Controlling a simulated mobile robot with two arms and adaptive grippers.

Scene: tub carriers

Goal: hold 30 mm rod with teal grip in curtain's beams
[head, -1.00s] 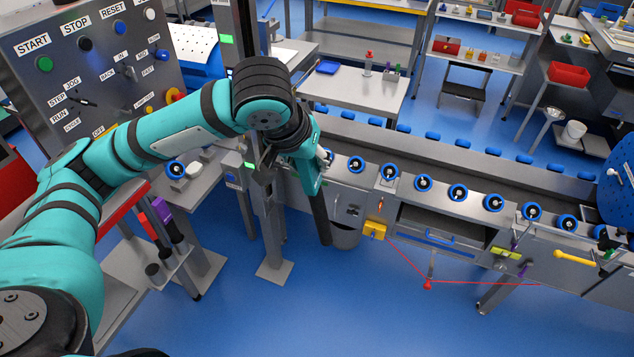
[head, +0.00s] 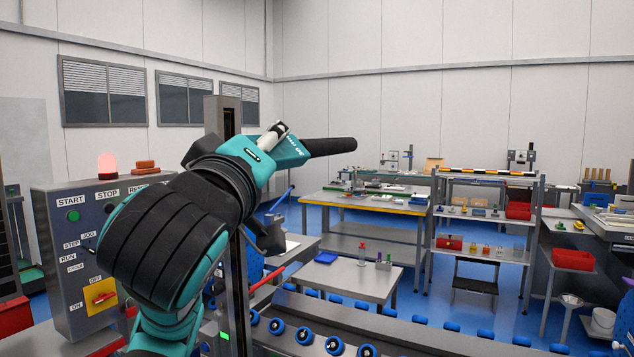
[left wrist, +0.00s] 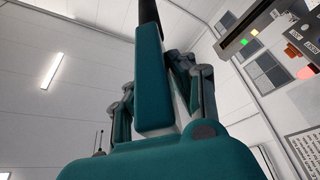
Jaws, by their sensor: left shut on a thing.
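My left gripper (head: 272,140) is shut on the teal grip. In the head view the rod points right, nearly level. In the left wrist view the grip (left wrist: 152,85) sits between the fingers and the black rod (left wrist: 148,12) runs up out of the picture. A curtain post (head: 238,275) stands behind my arm, with a green light (head: 224,335) low on it. A post with lights (left wrist: 237,45) shows in the left wrist view. I cannot tell whether the rod is between beams. My right gripper is not in view.
The control panel (head: 85,240) with a red lamp (head: 107,165) stands left. A conveyor with blue rollers (head: 335,345) runs along the bottom. A small table (head: 345,278), a workbench (head: 365,205) and shelves (head: 480,212) stand behind. Blue floor is open between them.

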